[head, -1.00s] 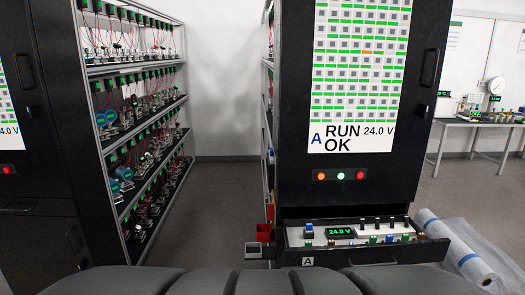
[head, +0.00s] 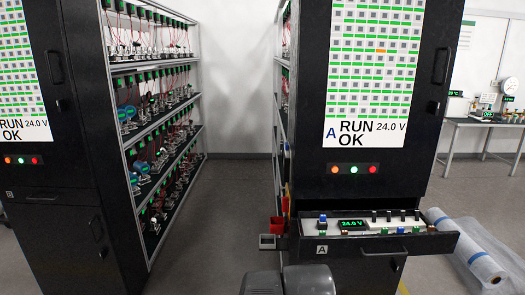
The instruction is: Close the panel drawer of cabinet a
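Cabinet a (head: 318,182) is a tall black cabinet at the right in the head view. Its screen reads "A RUN OK 24.0 V", with orange, green and red lamps below. Its panel drawer (head: 425,246) is pulled out at the bottom. The drawer holds a light panel with a green 24.0 V display, a blue-topped part, black knobs and coloured connectors. A label "A" is on the drawer's front at the left, and a dark handle is at its middle. Dark rounded parts of my own arm show at the bottom edge. My gripper is not in view.
Another black cabinet (head: 70,150) with a closed drawer stands at the left, beside racks of wired devices (head: 160,130). A clear aisle (head: 225,190) runs between. Red bins hang left of cabinet a. A plastic-wrapped roll (head: 465,245) lies right of the drawer. A bench (head: 470,123) stands behind.

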